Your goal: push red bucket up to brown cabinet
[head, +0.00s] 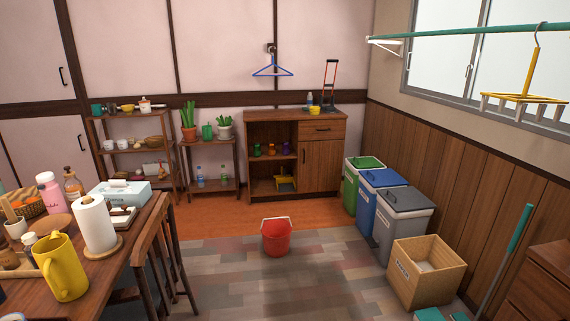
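The red bucket (276,239) stands upright on the floor near the middle of the head view, with its thin handle raised above the rim. The brown cabinet (322,162) stands against the back wall, behind and slightly right of the bucket. It has open shelves at left, and a drawer above a door at right. A strip of orange-brown floor lies between the bucket and the cabinet, so they are apart. My gripper is not in view.
A table (100,255) with a yellow pitcher and a chair (163,250) fill the left side. Green, blue and grey bins (402,222) and a wooden crate (427,275) line the right. The patterned floor (300,290) in front of the bucket is clear.

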